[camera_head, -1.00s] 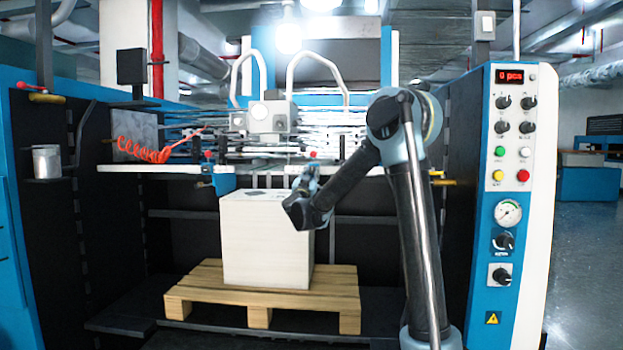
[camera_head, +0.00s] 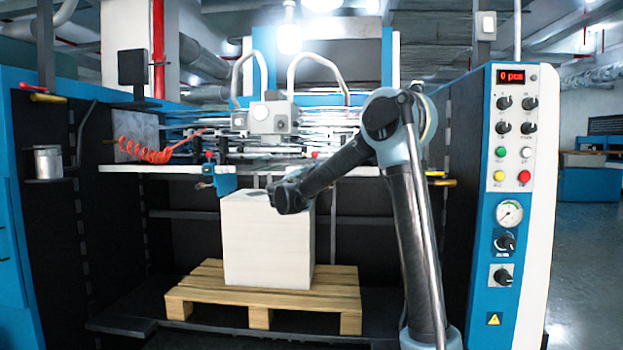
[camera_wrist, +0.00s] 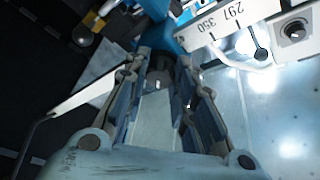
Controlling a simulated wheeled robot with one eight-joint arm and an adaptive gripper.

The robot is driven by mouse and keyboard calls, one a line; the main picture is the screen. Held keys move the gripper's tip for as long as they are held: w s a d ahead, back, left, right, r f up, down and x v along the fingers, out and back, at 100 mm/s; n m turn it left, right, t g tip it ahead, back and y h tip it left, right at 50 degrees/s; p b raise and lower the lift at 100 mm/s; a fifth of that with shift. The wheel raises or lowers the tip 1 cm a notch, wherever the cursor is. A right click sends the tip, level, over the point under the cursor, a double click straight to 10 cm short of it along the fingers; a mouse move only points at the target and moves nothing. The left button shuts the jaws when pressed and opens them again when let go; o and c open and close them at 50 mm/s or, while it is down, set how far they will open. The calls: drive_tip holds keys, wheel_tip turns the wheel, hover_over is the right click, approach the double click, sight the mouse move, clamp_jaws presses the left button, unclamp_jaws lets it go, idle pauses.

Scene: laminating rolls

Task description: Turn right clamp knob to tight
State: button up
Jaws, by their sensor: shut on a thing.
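My gripper (camera_wrist: 164,62) fills the middle of the wrist view, its two jointed fingers closed in toward a blue bracket (camera_wrist: 167,38) at the top. It is shut on the right clamp knob, which is mostly hidden between the fingertips. In the head view, my dark wrist hangs over the top of the white stack and hides the fingers. A small red knob (camera_head: 314,155) shows on the shelf just above my forearm. A blue clamp bracket (camera_head: 225,181) hangs at the shelf's left part.
A white plate with a printed scale (camera_wrist: 228,20) lies close at the right in the wrist view. The white stack (camera_head: 262,245) stands on a wooden pallet (camera_head: 200,285) below my wrist. The control panel (camera_head: 510,200) stands at the right.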

drive_tip(key=shift+r+m+g+y, duration=0.15)
drive_tip(key=shift+m+g, duration=0.45)
drive_tip(key=shift+m, duration=0.9)
drive_tip(key=shift+r+m+g+y, duration=0.1)
drive_tip(key=shift+m+g, duration=0.5)
drive_tip(key=shift+m, duration=0.9)
drive_tip(key=shift+r+m+g+y, duration=0.15)
drive_tip(key=shift+m+g, duration=0.45)
drive_tip(key=shift+m, duration=0.9)
drive_tip(key=shift+s+f, duration=0.1)
drive_tip(key=o, duration=1.1)
drive_tip(key=shift+c, duration=0.2)
drive_tip(key=v, duration=1.1)
drive_tip(key=shift+s+a, duration=0.2)
drive_tip(key=shift+s, duration=0.1)
